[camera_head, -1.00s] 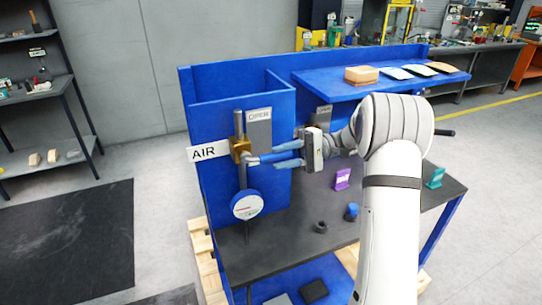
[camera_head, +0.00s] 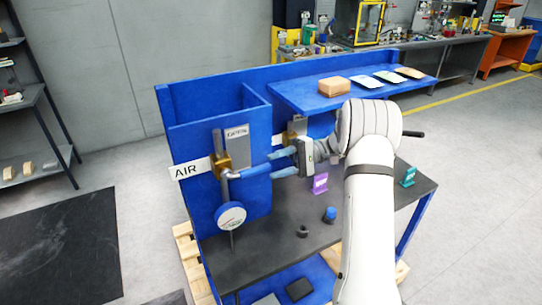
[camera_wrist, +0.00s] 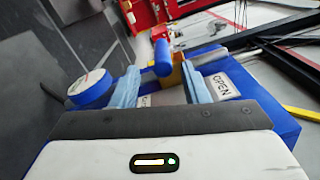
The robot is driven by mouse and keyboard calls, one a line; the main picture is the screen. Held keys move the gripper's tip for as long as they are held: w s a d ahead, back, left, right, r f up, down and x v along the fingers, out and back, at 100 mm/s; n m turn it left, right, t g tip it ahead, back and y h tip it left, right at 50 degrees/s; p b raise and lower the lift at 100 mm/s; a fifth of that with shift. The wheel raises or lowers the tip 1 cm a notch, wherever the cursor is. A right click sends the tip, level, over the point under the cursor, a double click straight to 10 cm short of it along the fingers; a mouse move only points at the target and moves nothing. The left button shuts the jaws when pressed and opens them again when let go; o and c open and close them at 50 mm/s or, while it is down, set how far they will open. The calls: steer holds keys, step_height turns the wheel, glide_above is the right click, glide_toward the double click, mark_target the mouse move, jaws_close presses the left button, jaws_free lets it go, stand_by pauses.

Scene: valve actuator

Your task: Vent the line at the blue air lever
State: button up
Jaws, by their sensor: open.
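The blue air lever (camera_head: 256,170) sticks out from a brass valve (camera_head: 221,163) on a vertical pipe, beside the "AIR" label (camera_head: 186,170). In the wrist view the lever (camera_wrist: 162,58) is seen nearly end-on, between the two light-blue fingers, with a visible gap on each side. My gripper (camera_head: 270,163) is open, its fingers pointing toward the valve along the lever. It also shows in the wrist view (camera_wrist: 160,68). A round gauge (camera_head: 231,216) hangs below the valve.
A blue shelf (camera_head: 300,98) holds a box and packets behind my arm. The dark bench top (camera_head: 265,245) carries a purple tag stand (camera_head: 320,184), a blue-capped part (camera_head: 330,214), a dark ring (camera_head: 303,231) and a teal stand (camera_head: 408,177).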

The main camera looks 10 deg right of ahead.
steer(key=shift+p+v, duration=1.2)
steer(key=shift+p, duration=0.55)
steer(key=shift+d+p, duration=0.25)
steer(key=shift+p, duration=0.05)
steer(key=s+a+r+t+h+b, duration=0.1)
steer(key=s+a+r+h+b, duration=0.15)
steer(key=s+h, duration=0.35)
steer(key=s+a+r+h+b, duration=0.1)
steer(key=s+a+h+b, duration=0.2)
steer(key=s, duration=0.5)
steer(key=s+d+f+t+h+b, duration=0.1)
steer(key=s+t+h, duration=0.3)
steer(key=s, duration=0.3)
steer(key=s+d+f+t+h+b, duration=0.1)
steer(key=s+d+t+h+b, duration=0.1)
steer(key=s+t+h, duration=0.2)
steer(key=shift+s+d+f, duration=0.15)
steer(key=shift+s+f, duration=0.15)
steer(key=shift+s, duration=1.45)
